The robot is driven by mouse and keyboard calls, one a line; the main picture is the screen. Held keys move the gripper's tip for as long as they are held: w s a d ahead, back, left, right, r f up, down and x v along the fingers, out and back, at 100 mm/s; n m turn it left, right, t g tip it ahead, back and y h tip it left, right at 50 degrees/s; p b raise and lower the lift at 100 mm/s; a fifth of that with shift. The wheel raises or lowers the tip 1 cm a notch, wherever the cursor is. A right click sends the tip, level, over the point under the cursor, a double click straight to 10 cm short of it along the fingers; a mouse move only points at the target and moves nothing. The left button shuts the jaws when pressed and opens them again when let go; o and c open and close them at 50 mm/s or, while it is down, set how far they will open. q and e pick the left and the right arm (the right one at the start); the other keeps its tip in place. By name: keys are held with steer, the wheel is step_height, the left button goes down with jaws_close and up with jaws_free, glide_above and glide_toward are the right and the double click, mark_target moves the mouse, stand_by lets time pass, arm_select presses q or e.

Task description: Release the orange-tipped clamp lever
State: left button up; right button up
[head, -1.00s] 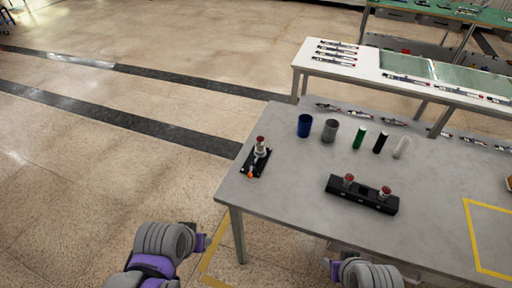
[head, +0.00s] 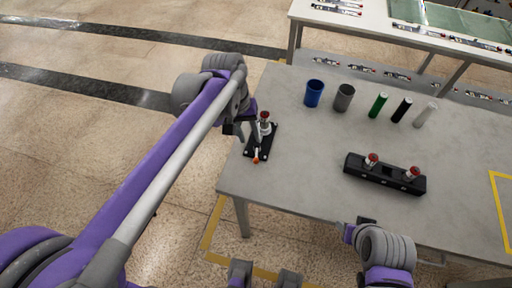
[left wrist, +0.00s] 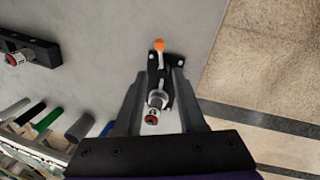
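The clamp (head: 263,140) stands on a small black base plate near the left corner of the grey table (head: 300,190). Its orange-tipped lever (head: 256,158) points toward the table's front edge. The orange tip (left wrist: 159,45) also shows in the left wrist view. A red-topped post (head: 265,117) rises at the clamp's far end. My left gripper (head: 246,131) is at the clamp's left side. In the left wrist view its open fingers (left wrist: 156,100) lie on either side of the clamp, with gaps. My right gripper (head: 357,229) is by the front edge; its opening is unclear.
A blue cup (head: 314,93), a grey cup (head: 343,97) and green (head: 378,105), black (head: 401,110) and white (head: 425,115) cylinders stand behind. A black block (head: 385,174) with two red-topped knobs lies to the right. Table between is clear.

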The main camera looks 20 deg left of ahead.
arm_select(q)
steer(key=f, duration=0.2)
steer(key=d+f, duration=0.1)
steer(key=f, duration=0.2)
steer(key=f+b, duration=0.1)
steer(key=f, duration=0.2)
steer(key=shift+w+d+f, duration=0.15)
steer(key=shift+w+d, duration=0.05)
steer(key=shift+w, duration=0.05)
jaws_close()
